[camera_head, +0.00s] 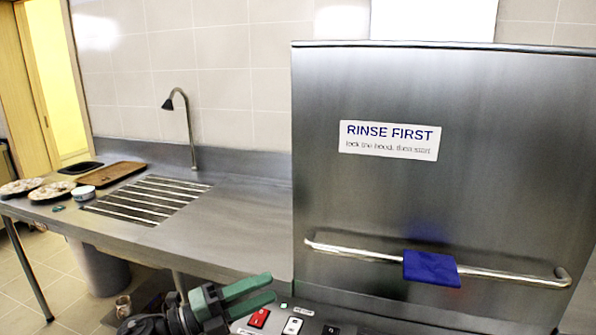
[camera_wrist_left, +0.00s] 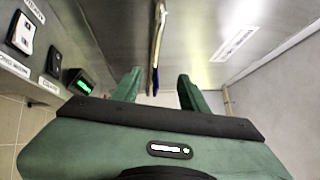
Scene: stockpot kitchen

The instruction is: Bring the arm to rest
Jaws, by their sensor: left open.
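My left gripper (camera_head: 270,287) is at the bottom middle of the head view, with green fingers apart and nothing between them. It is in front of the control panel (camera_head: 292,325), below and left of the steel hood's handle bar (camera_head: 350,252). In the left wrist view the two green fingers (camera_wrist_left: 160,88) stand apart. Beyond them, the handle bar (camera_wrist_left: 158,45) shows against the steel. My right gripper is not in view.
The steel hood (camera_head: 450,200) with a "RINSE FIRST" label (camera_head: 389,140) fills the right. The counter (camera_head: 235,225) has free room right of the slatted drain (camera_head: 148,200). Plates (camera_head: 50,191) and a brown tray (camera_head: 110,174) sit left.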

